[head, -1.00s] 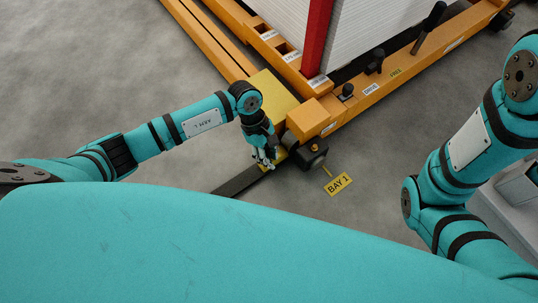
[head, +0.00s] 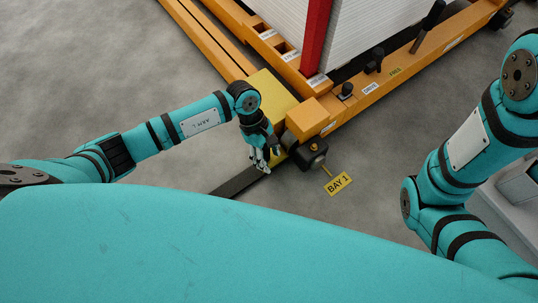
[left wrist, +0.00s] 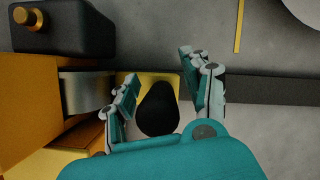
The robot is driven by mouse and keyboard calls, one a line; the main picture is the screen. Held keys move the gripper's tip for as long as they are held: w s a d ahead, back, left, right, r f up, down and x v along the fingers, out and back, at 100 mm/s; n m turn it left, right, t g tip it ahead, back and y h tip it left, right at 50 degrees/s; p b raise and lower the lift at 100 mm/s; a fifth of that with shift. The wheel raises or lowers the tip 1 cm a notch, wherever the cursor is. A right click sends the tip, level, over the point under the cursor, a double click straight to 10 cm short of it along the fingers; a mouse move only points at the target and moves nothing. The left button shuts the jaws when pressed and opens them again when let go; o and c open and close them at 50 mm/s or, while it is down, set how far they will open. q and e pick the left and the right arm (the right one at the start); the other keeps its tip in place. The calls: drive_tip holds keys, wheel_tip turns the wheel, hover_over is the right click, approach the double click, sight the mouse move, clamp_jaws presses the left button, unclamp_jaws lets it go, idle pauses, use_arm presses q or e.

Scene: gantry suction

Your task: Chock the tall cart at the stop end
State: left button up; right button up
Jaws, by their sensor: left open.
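My left gripper (head: 263,163) points down at the near corner of the orange cart (head: 326,108), over the dark strip (head: 236,182) on the floor. In the left wrist view my left gripper (left wrist: 160,90) is open. A black rounded knob (left wrist: 158,110) shows between its fingers, with a yellow block (left wrist: 150,82) behind it. I cannot tell whether the fingers touch the knob. A dark wheel unit (head: 311,153) with a brass-coloured pin stands right of the gripper. The cart carries a tall white stack (head: 362,40) beside a red post (head: 317,38). My right gripper is out of view.
Black levers (head: 428,25) and knobs (head: 374,62) rise from the cart's side rail. A "BAY 1" floor label (head: 338,184) lies right of the wheel. Grey floor (head: 90,80) is clear at the left.

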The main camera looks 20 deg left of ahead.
use_arm(q)
drive_tip(key=v, duration=1.1)
drive_tip(key=shift+r, duration=0.35)
